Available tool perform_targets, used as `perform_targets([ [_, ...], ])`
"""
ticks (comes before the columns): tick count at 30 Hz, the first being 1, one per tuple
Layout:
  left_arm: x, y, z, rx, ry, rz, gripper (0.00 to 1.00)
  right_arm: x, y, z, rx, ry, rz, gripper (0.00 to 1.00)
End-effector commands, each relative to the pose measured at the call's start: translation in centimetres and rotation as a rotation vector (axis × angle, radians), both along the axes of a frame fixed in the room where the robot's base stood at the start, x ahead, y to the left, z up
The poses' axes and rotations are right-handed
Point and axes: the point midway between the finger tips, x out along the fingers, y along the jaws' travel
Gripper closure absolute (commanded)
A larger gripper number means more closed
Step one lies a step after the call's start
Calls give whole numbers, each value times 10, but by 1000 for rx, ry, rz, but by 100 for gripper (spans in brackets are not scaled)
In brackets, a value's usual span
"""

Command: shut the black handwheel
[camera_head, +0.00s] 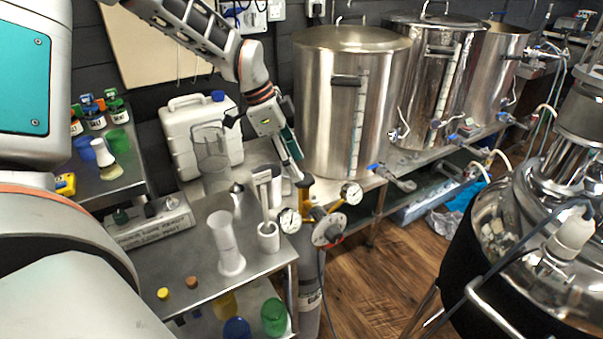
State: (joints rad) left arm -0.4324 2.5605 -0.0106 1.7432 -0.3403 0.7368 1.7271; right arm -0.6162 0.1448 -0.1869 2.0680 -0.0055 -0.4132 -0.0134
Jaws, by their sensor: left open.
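A small dark round knob, which looks like the black handwheel (306,181), sits on top of the gas cylinder (309,302) beside the steel bench. It is small and partly hidden, so I cannot tell how far it is turned. My left gripper (280,158) comes down from the upper left, open and empty. One finger ends close above the handwheel in the picture; I cannot tell whether they touch. My right gripper is not in view.
Steel kettles (345,100) stand behind. A shiny vessel (540,240) fills the right. Wooden floor (385,275) lies open between.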

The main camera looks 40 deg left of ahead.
Motion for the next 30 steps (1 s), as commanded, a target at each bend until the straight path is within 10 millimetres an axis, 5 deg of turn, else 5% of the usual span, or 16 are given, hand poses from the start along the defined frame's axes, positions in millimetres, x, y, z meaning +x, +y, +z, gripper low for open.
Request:
perform_targets([
  [6,6,-9,-29,-1,3,1,47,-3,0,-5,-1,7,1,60],
  [18,8,-12,-35,-1,0,1,47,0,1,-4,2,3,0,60],
  [23,8,-12,-36,-1,0,2,83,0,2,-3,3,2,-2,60],
  [30,8,-12,-36,-1,1,-4,85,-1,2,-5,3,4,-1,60],
])
